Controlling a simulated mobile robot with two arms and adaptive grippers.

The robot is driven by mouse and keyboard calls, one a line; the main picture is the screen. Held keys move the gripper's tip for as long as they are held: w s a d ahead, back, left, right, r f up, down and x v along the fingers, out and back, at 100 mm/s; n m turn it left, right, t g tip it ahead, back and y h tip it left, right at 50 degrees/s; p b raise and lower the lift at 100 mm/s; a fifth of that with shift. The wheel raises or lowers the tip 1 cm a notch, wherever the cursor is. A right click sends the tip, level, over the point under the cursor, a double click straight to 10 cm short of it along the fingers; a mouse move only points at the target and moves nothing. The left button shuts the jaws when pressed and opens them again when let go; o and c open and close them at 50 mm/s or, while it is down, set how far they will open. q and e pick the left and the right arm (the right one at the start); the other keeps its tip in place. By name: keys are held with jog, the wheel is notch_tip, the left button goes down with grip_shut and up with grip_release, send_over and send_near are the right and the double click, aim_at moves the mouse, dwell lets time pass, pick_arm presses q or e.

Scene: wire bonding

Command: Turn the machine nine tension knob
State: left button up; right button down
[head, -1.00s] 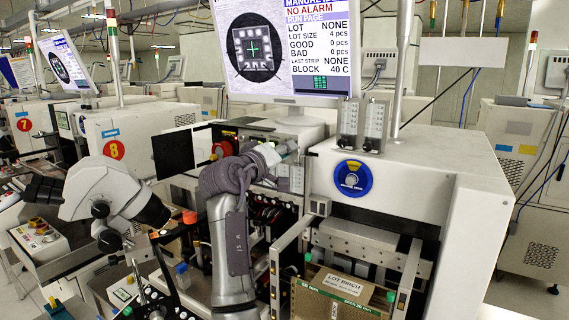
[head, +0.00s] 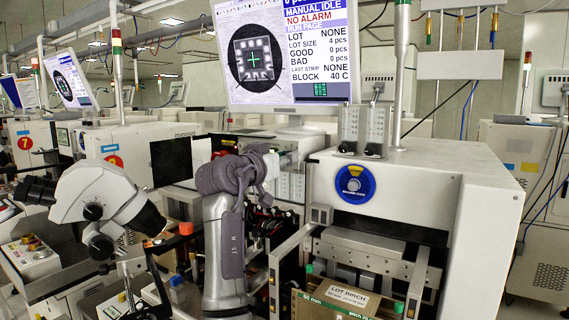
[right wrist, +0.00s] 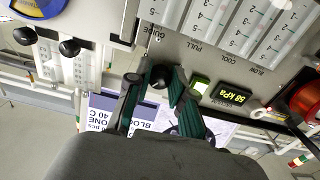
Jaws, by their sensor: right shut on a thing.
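A round black knob (right wrist: 161,77) sits on the grey panel in the right wrist view, under the PULL and GUIDE scales. My right gripper (right wrist: 156,80) has its dark green-padded fingers on both sides of this knob and is shut on it. In the head view my right gripper (head: 284,160) reaches the front of the machine below the monitor, and the knob is hidden there. The knob's own marking cannot be read. My left gripper is in neither current view.
The monitor (head: 291,55) stands above the gripper. Two flow gauges with black knobs (head: 361,130) and a blue dial (head: 355,184) are to the right. A white microscope (head: 107,200) stands left.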

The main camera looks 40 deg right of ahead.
jog(key=shift+m, duration=0.3)
dwell(0.4)
jog(key=c, duration=1)
grip_release()
jog(key=v, duration=1.2)
jog(key=shift+r, duration=0.1)
